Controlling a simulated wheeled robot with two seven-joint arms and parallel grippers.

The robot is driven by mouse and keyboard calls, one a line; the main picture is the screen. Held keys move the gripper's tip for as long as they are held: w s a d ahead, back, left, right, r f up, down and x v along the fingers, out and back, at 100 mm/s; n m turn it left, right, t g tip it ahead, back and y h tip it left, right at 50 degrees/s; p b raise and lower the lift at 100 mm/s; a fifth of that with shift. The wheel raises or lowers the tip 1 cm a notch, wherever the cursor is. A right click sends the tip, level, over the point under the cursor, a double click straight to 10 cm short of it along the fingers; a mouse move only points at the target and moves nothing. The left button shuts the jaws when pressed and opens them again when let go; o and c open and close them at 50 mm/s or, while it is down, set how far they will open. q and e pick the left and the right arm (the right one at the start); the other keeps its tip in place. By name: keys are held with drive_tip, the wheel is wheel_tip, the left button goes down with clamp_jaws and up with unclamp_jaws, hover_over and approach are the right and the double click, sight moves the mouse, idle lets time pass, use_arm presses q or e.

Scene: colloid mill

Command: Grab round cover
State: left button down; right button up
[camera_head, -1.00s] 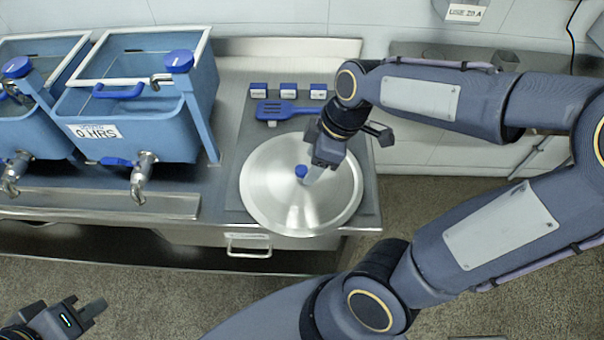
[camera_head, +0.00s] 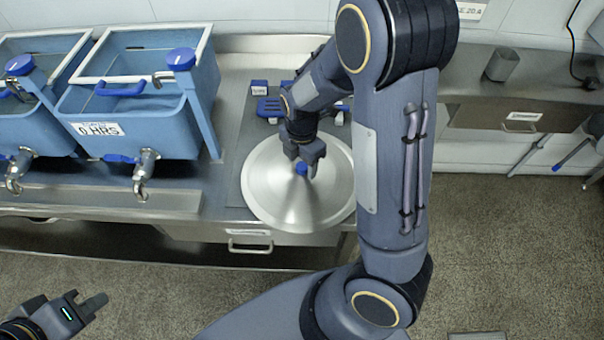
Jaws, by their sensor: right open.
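The round cover (camera_head: 285,200) is a wide silver metal disc with a small blue knob (camera_head: 301,168) at its middle. It lies on the counter right of the blue tanks. My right gripper (camera_head: 306,168) is over the cover's middle, pointing down, with its open fingers at the knob. It partly hides the knob, so I cannot tell whether the fingers touch it. My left gripper (camera_head: 88,306) is low at the left, far from the cover, over the floor, with its fingers seen apart.
Two blue tanks (camera_head: 140,125) with metal taps stand on the counter at the left. A blue slotted spatula (camera_head: 270,107) and small blue-and-white blocks (camera_head: 259,87) lie behind the cover, partly hidden by my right arm. A side counter (camera_head: 520,90) stands at the right.

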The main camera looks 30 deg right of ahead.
drive_tip(key=shift+f, duration=0.25)
clamp_jaws()
drive_tip(key=shift+r, duration=0.1)
idle(0.4)
